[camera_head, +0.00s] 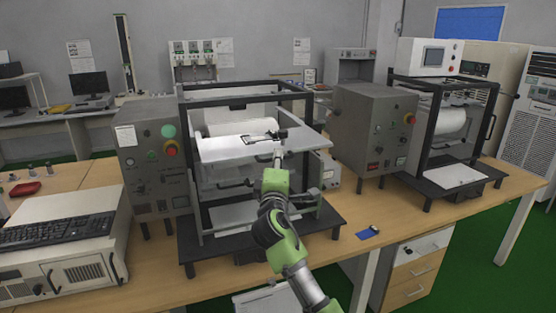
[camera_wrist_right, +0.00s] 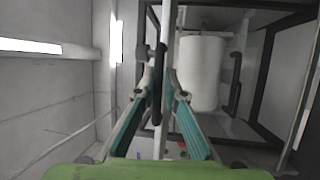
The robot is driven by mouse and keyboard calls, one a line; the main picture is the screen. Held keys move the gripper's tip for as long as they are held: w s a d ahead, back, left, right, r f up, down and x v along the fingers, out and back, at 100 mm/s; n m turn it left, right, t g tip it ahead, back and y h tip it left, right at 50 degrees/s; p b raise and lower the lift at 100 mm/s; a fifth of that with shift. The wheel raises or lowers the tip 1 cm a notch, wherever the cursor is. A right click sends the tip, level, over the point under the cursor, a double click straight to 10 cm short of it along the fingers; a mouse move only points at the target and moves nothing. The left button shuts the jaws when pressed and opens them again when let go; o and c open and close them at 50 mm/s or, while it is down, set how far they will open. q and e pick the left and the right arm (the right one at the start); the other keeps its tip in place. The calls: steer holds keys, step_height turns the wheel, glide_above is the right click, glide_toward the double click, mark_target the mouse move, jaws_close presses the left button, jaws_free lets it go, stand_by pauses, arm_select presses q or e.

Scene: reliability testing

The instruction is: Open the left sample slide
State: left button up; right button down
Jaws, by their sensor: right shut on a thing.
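The left tester is a black-framed machine (camera_head: 262,92) with a white roller inside. A light flat plate (camera_head: 225,150), which looks like its sample slide, sits level at mid height and reaches toward me. My right gripper (camera_head: 278,148) is at the plate's front edge, by a dark handle-like part. In the right wrist view, the teal fingers of my right gripper (camera_wrist_right: 161,78) close around a dark upright handle bar (camera_wrist_right: 157,95). The white roller (camera_wrist_right: 202,72) is just right of them. My forearm and gripper hide part of the plate's front. My left gripper is not in view.
A grey control box (camera_head: 155,165) with a red button stands left of the frame. Another control box (camera_head: 373,130) and a second tester (camera_head: 445,125) stand to the right. A white case with a keyboard (camera_head: 58,230) is at front left. A blue item (camera_head: 367,232) lies on the wooden table.

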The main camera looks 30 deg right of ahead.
steer(key=shift+s+r, duration=0.25)
steer(key=shift+r, duration=0.15)
steer(key=c, duration=2.2)
jaws_free()
steer(key=shift+o, duration=0.2)
steer(key=v, duration=1.2)
steer(key=shift+f, duration=0.25)
steer(key=shift+s+a, duration=0.1)
